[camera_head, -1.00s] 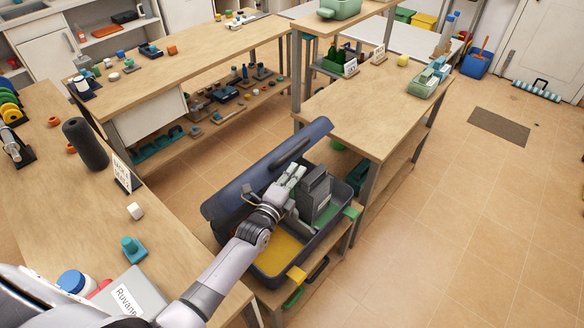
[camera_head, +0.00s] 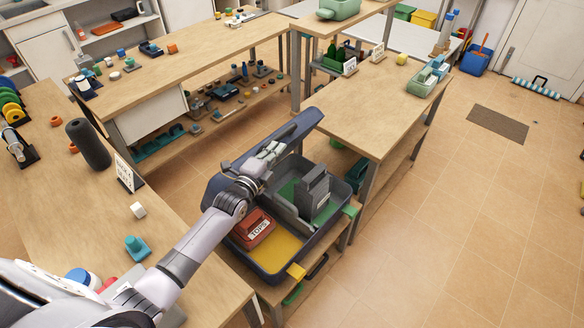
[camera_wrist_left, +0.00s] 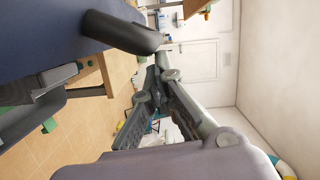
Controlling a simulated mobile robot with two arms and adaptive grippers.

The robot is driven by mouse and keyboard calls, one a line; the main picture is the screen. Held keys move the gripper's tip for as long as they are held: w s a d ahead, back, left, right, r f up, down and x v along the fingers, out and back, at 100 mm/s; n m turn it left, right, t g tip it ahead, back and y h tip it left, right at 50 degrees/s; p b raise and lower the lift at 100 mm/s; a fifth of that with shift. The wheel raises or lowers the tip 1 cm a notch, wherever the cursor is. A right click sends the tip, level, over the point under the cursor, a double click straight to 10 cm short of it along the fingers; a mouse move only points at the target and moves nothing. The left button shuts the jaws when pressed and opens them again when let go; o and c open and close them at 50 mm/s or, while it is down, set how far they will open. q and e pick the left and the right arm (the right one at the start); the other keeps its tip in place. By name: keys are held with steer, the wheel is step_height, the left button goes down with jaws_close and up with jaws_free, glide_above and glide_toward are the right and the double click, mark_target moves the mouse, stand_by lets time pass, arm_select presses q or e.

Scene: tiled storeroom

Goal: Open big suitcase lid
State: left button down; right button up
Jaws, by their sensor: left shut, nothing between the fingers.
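The big suitcase (camera_head: 320,241) sits on a low wooden shelf, dark blue, with its lid (camera_head: 303,125) swung up and back. Inside are a yellow floor section, a grey compartment with a green base, a dark grey upright piece (camera_head: 315,194) and a red item labelled "TOPS" (camera_head: 254,230). My left gripper (camera_head: 270,150) is shut and empty, against or very close to the lid's inner side; contact is unclear. My right gripper is not in view.
A long counter (camera_head: 75,190) with a black cylinder and small items runs along the left.

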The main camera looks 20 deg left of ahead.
arm_select(q)
steer(key=w+a+r+b, duration=0.2)
steer(key=a, duration=0.5)
steer(key=w+a+r+n+b, duration=0.1)
steer(key=w+a+r+b, duration=0.1)
steer(key=a, duration=0.5)
steer(key=shift+w+r+b, duration=0.25)
steer(key=shift+w+b, duration=0.2)
steer(key=shift+b, duration=0.1)
